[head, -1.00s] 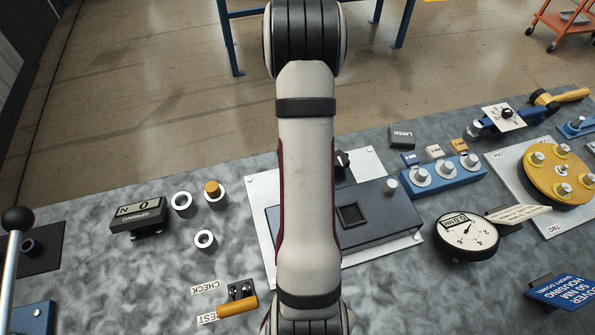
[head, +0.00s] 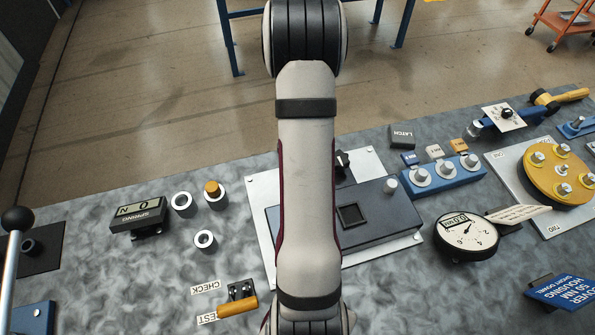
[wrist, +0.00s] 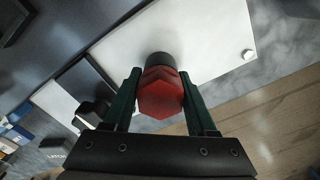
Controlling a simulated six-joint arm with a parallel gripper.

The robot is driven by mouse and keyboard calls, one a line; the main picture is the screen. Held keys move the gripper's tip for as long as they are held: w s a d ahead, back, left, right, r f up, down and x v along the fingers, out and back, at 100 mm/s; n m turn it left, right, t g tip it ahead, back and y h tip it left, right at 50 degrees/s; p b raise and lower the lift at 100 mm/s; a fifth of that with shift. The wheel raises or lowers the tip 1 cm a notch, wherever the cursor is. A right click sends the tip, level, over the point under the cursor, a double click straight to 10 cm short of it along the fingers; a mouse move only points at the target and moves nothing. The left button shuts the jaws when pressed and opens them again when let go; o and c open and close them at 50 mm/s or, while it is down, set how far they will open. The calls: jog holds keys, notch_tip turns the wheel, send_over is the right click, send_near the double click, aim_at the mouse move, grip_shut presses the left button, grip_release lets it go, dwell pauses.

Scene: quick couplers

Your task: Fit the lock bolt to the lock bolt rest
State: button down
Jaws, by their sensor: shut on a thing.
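My gripper (wrist: 160,80) shows in the wrist view with its two dark green fingers on either side of a red faceted piece (wrist: 162,95), which I take to be the lock bolt. The gripper is shut on it. A short black round part (wrist: 160,59) shows at the far end of the red piece. I cannot tell whether it belongs to the bolt or is the rest under it. A white plate lies beyond. In the head view my own arm hides the gripper and the bolt. I cannot pick out the lock bolt rest for certain.
In the head view a dark housing (head: 385,222) with a square opening sits on a white plate (head: 262,195). A dial gauge (head: 466,237) and a blue block (head: 445,178) stand to its right. White rings and an orange-handled part (head: 238,306) lie left.

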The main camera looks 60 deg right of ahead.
jog(key=shift+r, duration=2.65)
jog(key=shift+r, duration=2)
